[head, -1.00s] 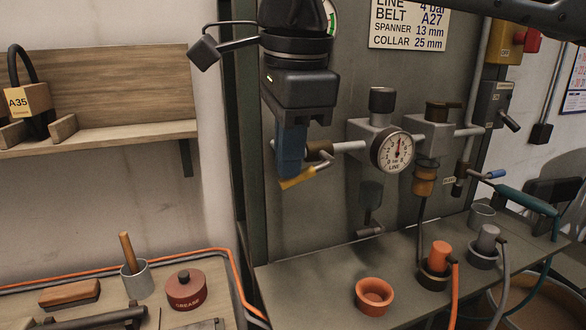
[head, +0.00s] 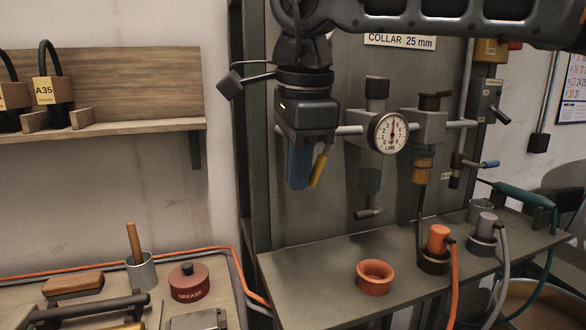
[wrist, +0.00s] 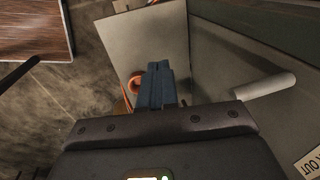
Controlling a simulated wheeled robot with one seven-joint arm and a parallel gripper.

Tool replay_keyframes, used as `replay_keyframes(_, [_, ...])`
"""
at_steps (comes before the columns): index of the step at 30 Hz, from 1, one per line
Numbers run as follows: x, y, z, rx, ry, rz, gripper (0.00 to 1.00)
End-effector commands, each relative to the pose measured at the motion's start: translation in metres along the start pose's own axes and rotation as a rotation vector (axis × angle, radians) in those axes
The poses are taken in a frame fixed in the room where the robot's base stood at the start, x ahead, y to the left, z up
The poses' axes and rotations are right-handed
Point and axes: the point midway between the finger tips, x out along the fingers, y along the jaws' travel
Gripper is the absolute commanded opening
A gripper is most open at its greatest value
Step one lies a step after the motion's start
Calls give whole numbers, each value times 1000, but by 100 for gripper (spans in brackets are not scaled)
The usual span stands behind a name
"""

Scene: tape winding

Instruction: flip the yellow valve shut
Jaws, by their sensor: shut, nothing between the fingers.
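The yellow valve's lever (head: 319,166) hangs steeply downward, slightly tilted, across the line of the horizontal pipe. Its pivot is hidden behind my gripper. My gripper (head: 298,184) points down with its blue fingers shut and empty. The fingers are just left of the lever; I cannot tell whether they touch it. The shut fingers also show in the wrist view (wrist: 159,70), where I cannot make out the lever.
A dial gauge (head: 391,132) sits on the pipe to the right. Below is a grey bench top (head: 330,265) with an orange cup (head: 375,277) and hose fittings. A wooden shelf (head: 100,133) is at left. Space under my fingers is clear.

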Motion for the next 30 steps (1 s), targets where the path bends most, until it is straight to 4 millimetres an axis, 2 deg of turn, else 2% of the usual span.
replay_keyframes(6, [10, -3, -7, -40, 184, -2, 0])
replay_keyframes(15, [16, -2, -15, -70, 336, -2, 0])
replay_keyframes(30, [18, -1, -18, -80, 389, -1, 0])
